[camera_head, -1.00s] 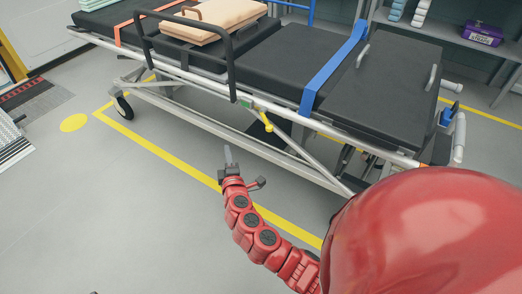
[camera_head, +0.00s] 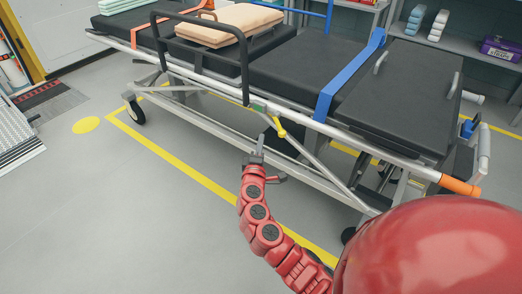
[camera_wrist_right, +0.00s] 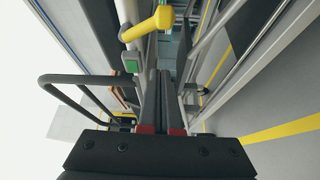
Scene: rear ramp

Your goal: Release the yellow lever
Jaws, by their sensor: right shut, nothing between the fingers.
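The yellow lever (camera_head: 280,127) sits on the near side rail of the stretcher (camera_head: 290,67), beside a small green part. In the right wrist view the yellow lever (camera_wrist_right: 148,26) is near the top, just beyond and a little left of my fingertips, with the green part (camera_wrist_right: 131,62) below it. My right gripper (camera_head: 259,140) is shut and empty, pointing up toward the lever from below and left. It appears apart from the lever. In the right wrist view its fingers (camera_wrist_right: 160,76) lie side by side. My left gripper is not in view.
A black side guard (camera_head: 246,70) rises from the stretcher's near rail left of the lever. Diagonal frame bars run beneath the rail. A shelf with a purple box (camera_head: 500,48) stands at the back right. The grey floor (camera_head: 120,210) on the left is clear.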

